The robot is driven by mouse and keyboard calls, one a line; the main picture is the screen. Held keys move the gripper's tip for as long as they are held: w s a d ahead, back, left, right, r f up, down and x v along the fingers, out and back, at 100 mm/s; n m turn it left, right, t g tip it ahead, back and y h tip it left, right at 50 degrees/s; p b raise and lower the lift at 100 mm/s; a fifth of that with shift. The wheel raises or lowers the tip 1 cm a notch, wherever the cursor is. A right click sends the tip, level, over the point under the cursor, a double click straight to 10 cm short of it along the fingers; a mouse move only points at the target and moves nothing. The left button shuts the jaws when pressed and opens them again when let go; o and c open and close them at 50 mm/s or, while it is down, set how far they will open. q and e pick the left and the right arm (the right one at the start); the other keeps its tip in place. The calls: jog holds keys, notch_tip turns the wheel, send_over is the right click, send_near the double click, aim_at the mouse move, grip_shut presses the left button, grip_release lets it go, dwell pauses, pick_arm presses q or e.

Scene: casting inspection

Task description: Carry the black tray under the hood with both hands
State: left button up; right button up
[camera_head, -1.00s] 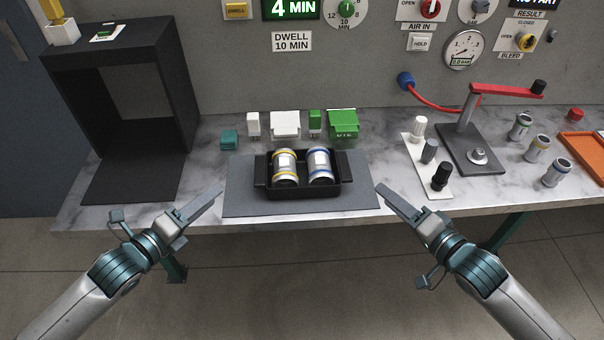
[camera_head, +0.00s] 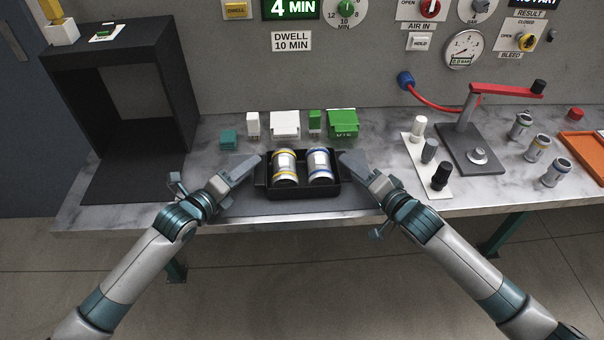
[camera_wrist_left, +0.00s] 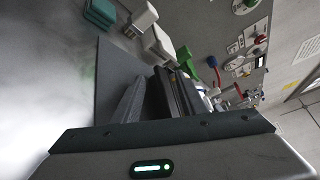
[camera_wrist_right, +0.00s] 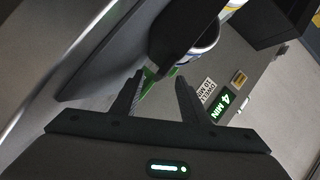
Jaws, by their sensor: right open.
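The black tray (camera_head: 304,193) sits on the grey mat (camera_head: 300,208) and holds two cylindrical castings, one with yellow bands (camera_head: 285,168) and one with blue bands (camera_head: 320,167). My left gripper (camera_head: 256,160) is at the tray's left end handle; its fingers look apart in the left wrist view (camera_wrist_left: 158,95), with the dark tray close by. My right gripper (camera_head: 346,157) is at the right end handle, fingers apart in the right wrist view (camera_wrist_right: 158,95). Whether the handles lie between the fingers is unclear. The black hood (camera_head: 180,85) stands open-fronted at the left.
Small green and white blocks (camera_head: 285,124) stand behind the tray. A white strip with knobs (camera_head: 427,165) and a red-lever fixture (camera_head: 470,155) are to the right. The bench between mat and hood looks clear, apart from my left arm.

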pick_arm(q)
jog(key=shift+x, duration=0.9)
pick_arm(e)
jog(key=shift+x, duration=0.9)
pick_arm(q)
jog(key=shift+c, duration=0.5)
pick_arm(e)
jog(key=shift+c, duration=0.5)
pick_arm(q)
grip_shut()
pick_arm(e)
grip_shut()
pick_arm(q)
jog(key=shift+r, duration=0.25)
pick_arm(e)
jog(key=shift+r, duration=0.3)
